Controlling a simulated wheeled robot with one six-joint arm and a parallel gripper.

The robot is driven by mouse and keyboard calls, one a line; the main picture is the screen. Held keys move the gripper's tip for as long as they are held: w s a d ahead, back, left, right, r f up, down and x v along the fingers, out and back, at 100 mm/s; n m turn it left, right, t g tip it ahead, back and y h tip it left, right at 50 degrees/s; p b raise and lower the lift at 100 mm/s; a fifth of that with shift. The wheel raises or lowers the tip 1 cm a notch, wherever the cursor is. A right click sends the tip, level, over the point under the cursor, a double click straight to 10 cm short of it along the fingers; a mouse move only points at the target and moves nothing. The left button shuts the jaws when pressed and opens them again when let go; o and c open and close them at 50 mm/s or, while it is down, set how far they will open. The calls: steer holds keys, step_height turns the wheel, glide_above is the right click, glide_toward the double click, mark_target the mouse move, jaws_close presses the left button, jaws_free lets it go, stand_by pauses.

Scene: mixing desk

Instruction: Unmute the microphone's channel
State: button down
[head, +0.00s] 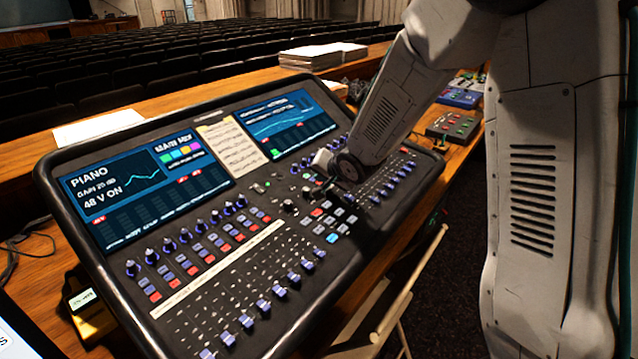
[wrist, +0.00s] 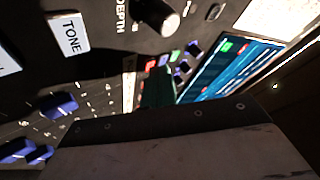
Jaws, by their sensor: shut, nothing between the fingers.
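The mixing desk (head: 345,232) fills the middle of the head view. Its left screen (head: 148,190) reads PIANO, with a gain figure and 48 V ON. A row of channels on the left has knobs, small buttons, several lit red (head: 174,283), and blue-capped faders (head: 247,321). A pale label strip (head: 218,272) runs below them; its writing is too small to read, so I cannot tell which channel is the microphone's. My gripper (head: 326,186) is shut and empty, low over the right-centre controls. The wrist view shows a TONE button (wrist: 70,33) and a DEPTH knob (wrist: 157,16) close by.
A second screen (head: 286,122) and a note sheet (head: 231,146) sit at the desk's top. Papers (head: 322,56) lie behind it, and small pedal-like boxes (head: 453,127) stand to the right. A wooden chair (head: 385,310) stands in front. The space above the left channels is clear.

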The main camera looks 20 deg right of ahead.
stand_by(0.3)
steer(key=shift+r, duration=0.6)
steer(key=shift+s+d+r, duration=0.1)
steer(key=shift+s+r, duration=0.05)
steer(key=shift+r, duration=1.1)
steer(key=shift+s+d+r, duration=0.1)
steer(key=shift+s+r, duration=0.05)
steer(key=shift+r, duration=1.1)
